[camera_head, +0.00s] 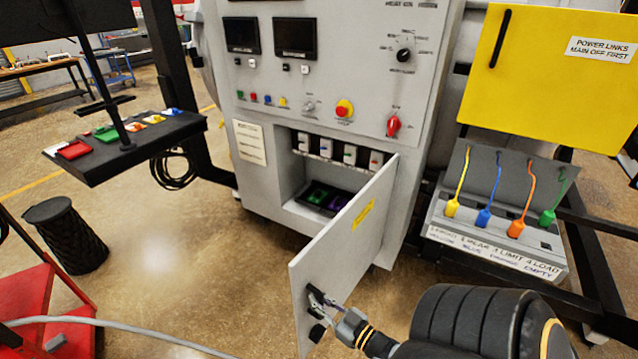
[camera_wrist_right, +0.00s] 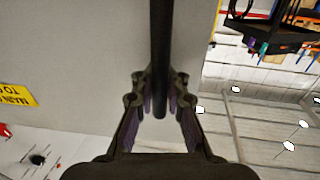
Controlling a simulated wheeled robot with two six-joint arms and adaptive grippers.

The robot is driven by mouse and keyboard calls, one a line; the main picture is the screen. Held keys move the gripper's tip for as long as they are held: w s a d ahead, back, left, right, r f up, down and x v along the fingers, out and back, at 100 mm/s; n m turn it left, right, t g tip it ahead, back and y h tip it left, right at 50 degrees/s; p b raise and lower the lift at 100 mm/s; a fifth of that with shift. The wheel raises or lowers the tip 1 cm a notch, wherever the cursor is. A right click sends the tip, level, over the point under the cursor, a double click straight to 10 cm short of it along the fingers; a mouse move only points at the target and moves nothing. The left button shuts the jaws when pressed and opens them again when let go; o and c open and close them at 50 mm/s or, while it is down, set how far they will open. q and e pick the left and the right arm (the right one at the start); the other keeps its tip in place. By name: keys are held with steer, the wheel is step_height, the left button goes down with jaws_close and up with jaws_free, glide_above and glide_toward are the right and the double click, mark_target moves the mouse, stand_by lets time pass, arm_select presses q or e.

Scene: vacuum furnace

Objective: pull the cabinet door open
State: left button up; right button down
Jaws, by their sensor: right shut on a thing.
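The grey cabinet door (camera_head: 345,250) is swung well open from the lower front of the furnace cabinet (camera_head: 255,185). It is hinged on its right side and its free edge points toward me. My right gripper (camera_head: 325,311) is at the door's lower free end, shut on the black door handle (camera_head: 317,333). In the right wrist view the handle is a dark vertical bar (camera_wrist_right: 160,55) between the two fingers (camera_wrist_right: 160,112), with the grey door face behind it. Inside the opening are several small switches (camera_head: 325,147) and a tray with green and purple pieces (camera_head: 325,197). My left gripper is not in view.
A yellow panel (camera_head: 550,75) and a rack of coloured plugs (camera_head: 500,215) stand right of the cabinet. A black shelf with coloured blocks (camera_head: 125,150) and a dark bin (camera_head: 65,235) are at left. A grey cable (camera_head: 120,325) crosses the lower left. Floor before the cabinet is clear.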

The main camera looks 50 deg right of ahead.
steer(key=shift+w, duration=0.1)
steer(key=c, duration=1.3)
jaws_free()
steer(key=shift+a, duration=0.1)
steer(key=shift+c, duration=0.2)
steer(key=s, duration=1.2)
steer(key=shift+d, duration=0.35)
steer(key=s+d+f+g+h, duration=0.15)
steer(key=f+g, duration=0.35)
steer(key=f, duration=0.8)
steer(key=s+f+g+h, duration=0.1)
steer(key=s+f+g, duration=0.25)
steer(key=f, duration=1.05)
steer(key=s+a+f+g, duration=0.8)
steer(key=s+f, duration=0.1)
steer(key=f, duration=0.2)
steer(key=shift+s+y, duration=0.35)
steer(key=shift+s, duration=0.05)
